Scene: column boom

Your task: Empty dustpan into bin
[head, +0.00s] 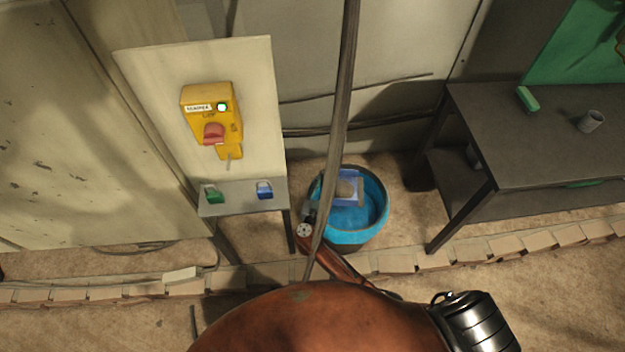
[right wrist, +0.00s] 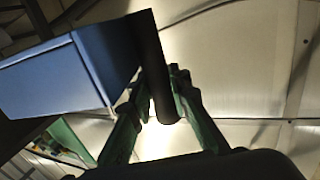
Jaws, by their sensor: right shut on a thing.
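The blue dustpan (head: 357,187) shows over the mouth of the round bin (head: 372,236), which has a bright blue lining. A greyish-tan patch lies on the dustpan; I cannot tell whether it is debris. My right gripper (head: 309,212) is at the bin's left rim, partly hidden by a dark cable. In the right wrist view, its green fingers (right wrist: 156,112) are shut on the dark handle of the dustpan (right wrist: 62,76). Whether the dustpan touches the bin is unclear. The bin's bottom is partly hidden. My left gripper is not in view.
A thick cable (head: 343,90) hangs in front of the bin. A yellow switch box (head: 222,110) is on a panel at left, above a small shelf (head: 238,203) with green and blue items. A dark table (head: 545,140) stands at right. A brick edging (head: 400,264) crosses the floor.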

